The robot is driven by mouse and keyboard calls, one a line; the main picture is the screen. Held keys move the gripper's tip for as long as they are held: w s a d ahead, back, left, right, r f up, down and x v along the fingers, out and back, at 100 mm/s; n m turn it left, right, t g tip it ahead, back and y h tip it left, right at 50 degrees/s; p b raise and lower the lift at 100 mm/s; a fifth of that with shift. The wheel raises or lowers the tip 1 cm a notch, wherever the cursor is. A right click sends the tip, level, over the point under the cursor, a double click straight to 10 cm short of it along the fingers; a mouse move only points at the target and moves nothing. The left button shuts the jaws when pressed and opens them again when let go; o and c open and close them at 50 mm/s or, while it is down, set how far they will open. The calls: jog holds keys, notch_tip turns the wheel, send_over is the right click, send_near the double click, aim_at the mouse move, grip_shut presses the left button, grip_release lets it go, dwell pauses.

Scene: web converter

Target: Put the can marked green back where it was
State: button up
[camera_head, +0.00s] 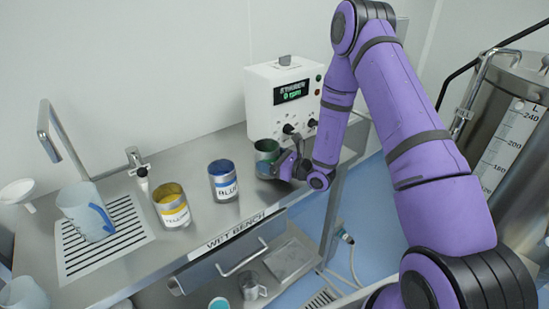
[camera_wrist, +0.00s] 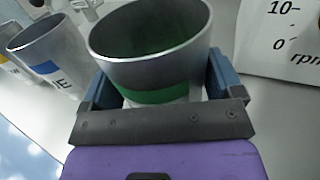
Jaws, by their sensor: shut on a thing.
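The green can (camera_head: 267,149) is a metal can with a green band, near the right end of the wet bench in the head view. It fills the middle of the wrist view (camera_wrist: 155,55), with its open top towards the camera and green inside. My gripper (camera_head: 283,165) is shut on it, with one blue-grey finger on each side (camera_wrist: 160,88). The can looks upright; its base is hidden, so I cannot tell whether it touches the bench. The blue can (camera_head: 223,181) and the yellow can (camera_head: 172,206) stand to its left on the bench.
A white stirrer box (camera_head: 284,95) with a green display stands behind the green can. A tap (camera_head: 140,170), a drain grid (camera_head: 100,240) and a translucent jug (camera_head: 85,212) are at the left. Bare bench (camera_head: 250,190) lies between the blue and green cans. A steel tank (camera_head: 505,130) stands at right.

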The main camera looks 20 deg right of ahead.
jog(key=shift+a+f, duration=0.1)
jog(key=shift+f, duration=0.2)
jog(key=shift+f, duration=0.15)
jog(key=o, duration=1)
